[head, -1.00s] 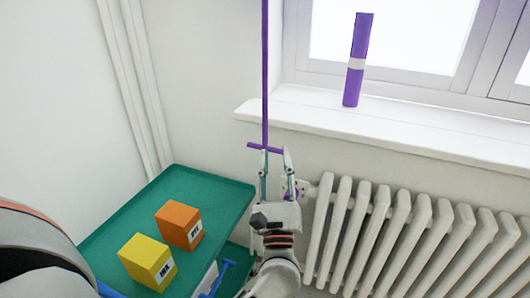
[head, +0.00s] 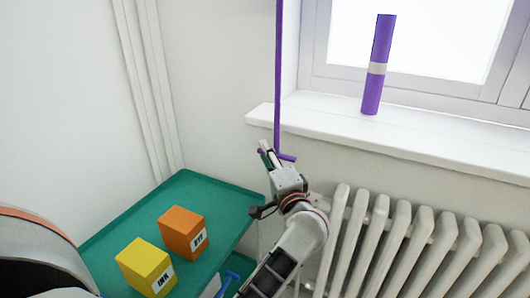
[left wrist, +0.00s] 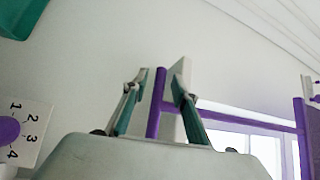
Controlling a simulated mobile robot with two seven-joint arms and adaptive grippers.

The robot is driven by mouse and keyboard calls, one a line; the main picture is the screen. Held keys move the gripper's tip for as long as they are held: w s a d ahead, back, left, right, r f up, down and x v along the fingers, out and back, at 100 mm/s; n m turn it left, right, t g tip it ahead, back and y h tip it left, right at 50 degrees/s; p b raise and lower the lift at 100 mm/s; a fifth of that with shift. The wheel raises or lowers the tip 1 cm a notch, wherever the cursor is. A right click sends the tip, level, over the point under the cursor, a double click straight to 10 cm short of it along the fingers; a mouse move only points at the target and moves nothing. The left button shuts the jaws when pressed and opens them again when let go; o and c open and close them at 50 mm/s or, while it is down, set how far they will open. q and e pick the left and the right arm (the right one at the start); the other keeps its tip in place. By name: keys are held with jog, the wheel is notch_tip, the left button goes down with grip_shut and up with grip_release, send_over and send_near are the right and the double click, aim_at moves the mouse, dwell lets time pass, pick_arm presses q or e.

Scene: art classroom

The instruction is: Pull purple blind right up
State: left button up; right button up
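A thin purple pull cord (head: 278,80) hangs in the corner left of the window. It ends in a short purple crossbar handle (head: 287,157) just below the sill level. My left gripper (head: 265,153) is at this handle, its fingers partly overlapping it in the head view. In the left wrist view, the handle bar (left wrist: 155,103) stands between the two fingers of my left gripper (left wrist: 158,92). The fingers look apart, with no clear grip on the bar. The cord runs off to the right behind the right-hand finger. My right gripper is out of view.
A purple tube with a pale band (head: 376,66) stands on the white windowsill (head: 330,122). A white radiator (head: 400,245) is below right. A green tray top (head: 218,200) at left bears a yellow box (head: 146,265) and an orange box (head: 183,232). A numbered dial (left wrist: 20,132) is close by.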

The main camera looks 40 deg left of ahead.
pick_arm(q)
jog(key=shift+w+a, duration=0.3)
jog(key=shift+a, duration=0.2)
